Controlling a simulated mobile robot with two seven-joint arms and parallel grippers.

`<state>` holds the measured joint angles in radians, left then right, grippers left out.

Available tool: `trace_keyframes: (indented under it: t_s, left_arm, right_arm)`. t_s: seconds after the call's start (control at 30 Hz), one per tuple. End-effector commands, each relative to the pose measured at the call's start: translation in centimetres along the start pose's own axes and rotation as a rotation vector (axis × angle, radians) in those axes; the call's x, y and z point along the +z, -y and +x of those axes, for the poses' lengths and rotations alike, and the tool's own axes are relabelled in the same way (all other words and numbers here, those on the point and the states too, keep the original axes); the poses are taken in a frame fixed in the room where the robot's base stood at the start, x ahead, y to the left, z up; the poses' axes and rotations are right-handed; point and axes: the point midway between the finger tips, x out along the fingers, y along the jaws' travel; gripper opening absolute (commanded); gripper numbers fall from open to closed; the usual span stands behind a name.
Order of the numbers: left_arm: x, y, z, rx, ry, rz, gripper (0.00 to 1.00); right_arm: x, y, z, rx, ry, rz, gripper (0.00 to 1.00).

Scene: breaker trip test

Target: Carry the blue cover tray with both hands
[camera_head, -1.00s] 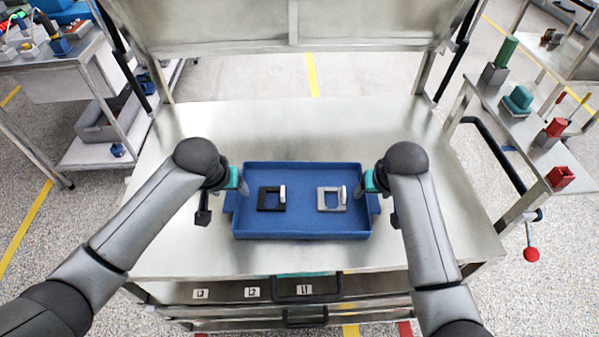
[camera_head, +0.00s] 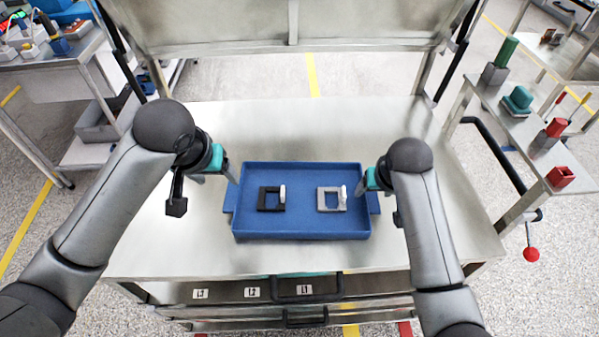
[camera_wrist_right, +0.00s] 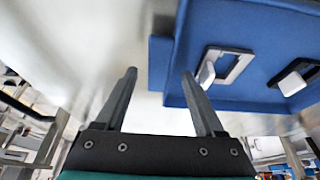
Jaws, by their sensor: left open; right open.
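The blue cover tray (camera_head: 300,235) lies flat on the metal bench, with a tab handle at each side. Inside it are a black square frame (camera_head: 264,204) on the left and a grey one (camera_head: 325,207) on the right, each with a white upright piece. My right gripper (camera_head: 362,188) is open beside the tray's right side. In the right wrist view its two fingers (camera_wrist_right: 160,78) are spread with the tray's tab (camera_wrist_right: 160,63) showing between and beyond them; contact cannot be told.
The bench top (camera_head: 290,128) is clear around the tray. A raised metal panel (camera_head: 290,25) stands behind it. A side table at right (camera_head: 535,150) holds green and red parts. A cart stands at far left (camera_head: 60,85). Drawers with black handles are below the front edge.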

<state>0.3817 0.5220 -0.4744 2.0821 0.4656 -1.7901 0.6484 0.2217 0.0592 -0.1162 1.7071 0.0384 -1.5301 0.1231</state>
Motion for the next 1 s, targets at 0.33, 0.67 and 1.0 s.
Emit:
trace_keyframes:
  t_s: [0.33,0.67,1.0]
  left_arm:
    - [0.0,0.0,0.0,0.0,0.0,0.0,0.71]
    - [0.0,0.0,0.1,0.0,0.0,0.0,0.71]
    - [0.0,0.0,0.1,0.0,0.0,0.0,0.71]
  right_arm:
    - [0.0,0.0,-6.0,0.0,-0.003,0.0,0.71]
    - [0.0,0.0,-10.1,0.0,-0.002,0.0,0.71]
    - [0.1,0.0,-10.5,0.0,0.001,0.0,0.71]
